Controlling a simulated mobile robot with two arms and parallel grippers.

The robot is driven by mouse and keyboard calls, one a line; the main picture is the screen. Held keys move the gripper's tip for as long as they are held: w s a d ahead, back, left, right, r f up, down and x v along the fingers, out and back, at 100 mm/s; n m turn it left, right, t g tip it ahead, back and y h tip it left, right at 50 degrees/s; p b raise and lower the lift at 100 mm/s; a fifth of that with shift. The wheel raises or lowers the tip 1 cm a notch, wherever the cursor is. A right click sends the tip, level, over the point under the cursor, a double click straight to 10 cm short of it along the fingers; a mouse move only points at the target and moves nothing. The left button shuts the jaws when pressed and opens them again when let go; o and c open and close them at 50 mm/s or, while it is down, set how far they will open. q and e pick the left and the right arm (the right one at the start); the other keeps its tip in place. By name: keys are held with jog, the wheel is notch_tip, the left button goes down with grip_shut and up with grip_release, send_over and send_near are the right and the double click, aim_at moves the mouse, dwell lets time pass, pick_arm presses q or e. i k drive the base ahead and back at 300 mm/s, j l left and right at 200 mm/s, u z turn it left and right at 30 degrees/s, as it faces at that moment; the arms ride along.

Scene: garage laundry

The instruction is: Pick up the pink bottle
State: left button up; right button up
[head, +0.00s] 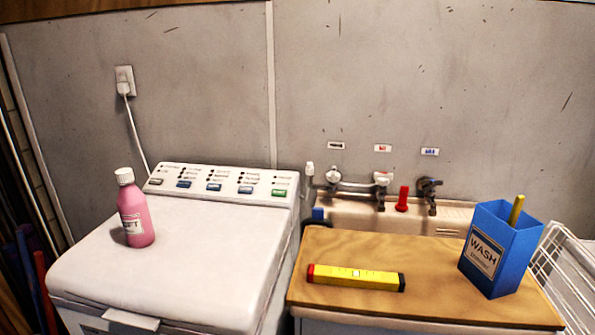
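The pink bottle (137,214) has a white cap and a pale label. It stands upright on the white lid of the washing machine (200,235), towards its left side. Nothing touches the bottle and it is in full view. Neither of my grippers shows in the head view.
To the right, a wooden board (345,247) bears a yellow level (340,278) and a blue WASH box (502,248). Behind it are a sink (452,215) and taps (382,182). A white wire rack (568,265) stands far right. The lid right of the bottle is clear.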

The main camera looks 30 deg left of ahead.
aim_at(132, 206)
jog(key=u, duration=1.95)
jog(key=i+j, duration=0.15)
jog(key=j, duration=0.2)
jog(key=i+j+z, duration=0.1)
jog(key=j, duration=0.3)
jog(key=i+j, duration=0.15)
jog(key=j, duration=0.2)
